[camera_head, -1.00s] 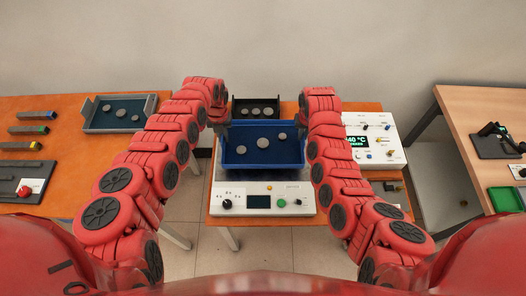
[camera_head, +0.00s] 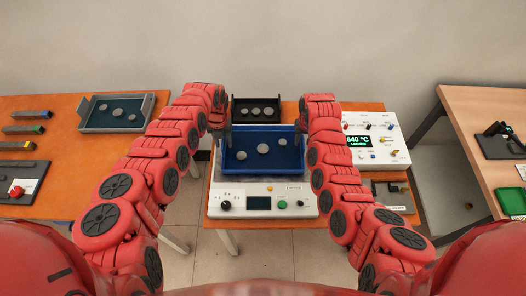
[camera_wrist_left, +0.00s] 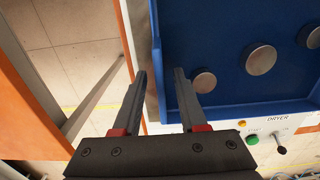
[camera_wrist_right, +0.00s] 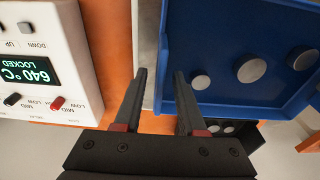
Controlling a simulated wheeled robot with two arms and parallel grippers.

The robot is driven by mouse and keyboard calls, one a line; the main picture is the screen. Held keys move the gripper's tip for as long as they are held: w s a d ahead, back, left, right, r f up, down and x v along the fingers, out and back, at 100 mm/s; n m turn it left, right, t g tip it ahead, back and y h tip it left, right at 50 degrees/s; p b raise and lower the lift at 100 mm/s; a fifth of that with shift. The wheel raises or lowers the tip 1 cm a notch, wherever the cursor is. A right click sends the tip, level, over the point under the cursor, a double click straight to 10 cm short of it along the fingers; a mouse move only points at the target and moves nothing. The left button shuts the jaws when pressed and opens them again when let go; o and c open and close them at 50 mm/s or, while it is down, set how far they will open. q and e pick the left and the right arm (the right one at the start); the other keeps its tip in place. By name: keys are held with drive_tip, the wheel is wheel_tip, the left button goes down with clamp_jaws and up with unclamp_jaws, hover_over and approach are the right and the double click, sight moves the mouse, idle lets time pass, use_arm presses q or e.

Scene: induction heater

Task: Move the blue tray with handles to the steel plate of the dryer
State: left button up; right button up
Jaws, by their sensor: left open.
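The blue tray (camera_head: 245,165) with several round grey discs lies on the dryer (camera_head: 290,190), just behind its white control panel. It covers most of the steel plate; only a narrow pale strip shows around it. In the left wrist view, my left gripper (camera_wrist_left: 160,85) is open, its fingers on either side of the tray's side wall (camera_wrist_left: 155,60). In the right wrist view, my right gripper (camera_wrist_right: 160,85) is open, with its fingers on either side of the opposite side wall (camera_wrist_right: 160,50). The wrists hide the tray's handles in the head view.
A black tray (camera_head: 236,113) with discs stands behind the blue tray. A white control unit (camera_head: 385,150) reading 640 °C is close on the right. A grey tray (camera_head: 90,127) sits on the left table. A wooden table (camera_head: 475,110) stands at the far right.

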use_arm(q)
wheel_tip(320, 180, up, 12)
drive_tip(key=shift+f, duration=0.1)
use_arm(e)
drive_tip(key=r, duration=0.6)
drive_tip(key=s+r, duration=0.1)
drive_tip(key=r, duration=0.3)
drive_tip(key=shift+s+r, duration=0.25)
drive_tip(key=shift+r, duration=0.7)
